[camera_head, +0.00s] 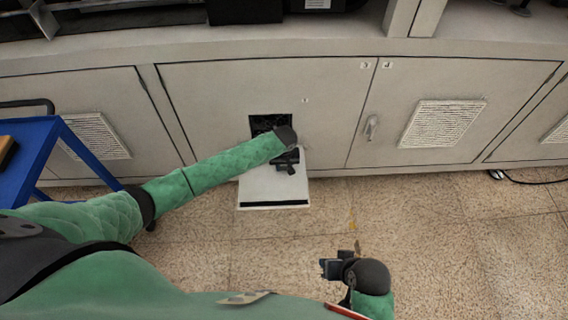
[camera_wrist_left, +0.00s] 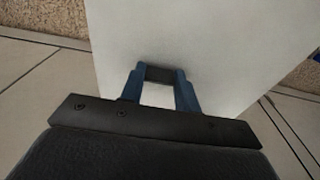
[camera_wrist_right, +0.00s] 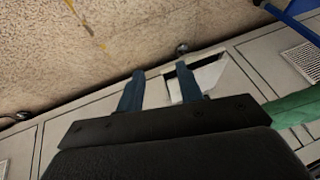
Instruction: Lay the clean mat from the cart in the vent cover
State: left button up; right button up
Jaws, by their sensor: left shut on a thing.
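The vent cover (camera_head: 262,188) is a pale panel with a black strip along its lower edge, tilted out below a dark square opening (camera_head: 268,122) in the cabinet. My left gripper (camera_head: 290,166) is at the cover. In the left wrist view its fingers are closed on a small dark piece against the pale cover (camera_wrist_left: 225,50), apparently its handle. My right gripper (camera_head: 328,267) is open and empty above the floor; the right wrist view shows the gap between its fingers, with the cover (camera_wrist_right: 208,79) beyond. I cannot make out the clean mat.
A blue cart (camera_head: 35,140) stands at the left, with a brown-edged dark item (camera_head: 6,152) partly in view on it. Cabinet doors with a louvred vent (camera_head: 442,124) and a latch (camera_head: 371,128) line the wall. The speckled floor (camera_head: 440,240) at the right is clear.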

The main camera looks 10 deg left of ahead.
aim_at(284, 171)
pick_arm(q)
jog(key=shift+f, duration=1.55)
pick_arm(e)
jog(key=shift+x, duration=0.95)
pick_arm(q)
jog(key=shift+f, duration=0.1)
pick_arm(e)
jog(key=shift+s+d+f, duration=0.1)
jog(key=shift+s+d, duration=0.05)
pick_arm(q)
jog(key=shift+s+f, duration=0.1)
jog(key=shift+f, duration=0.2)
jog(key=shift+f, duration=0.25)
pick_arm(e)
jog(key=shift+w+r, duration=0.25)
pick_arm(q)
jog(key=o, duration=1)
jog(key=shift+o, duration=0.2)
pick_arm(e)
jog(key=shift+s, duration=0.2)
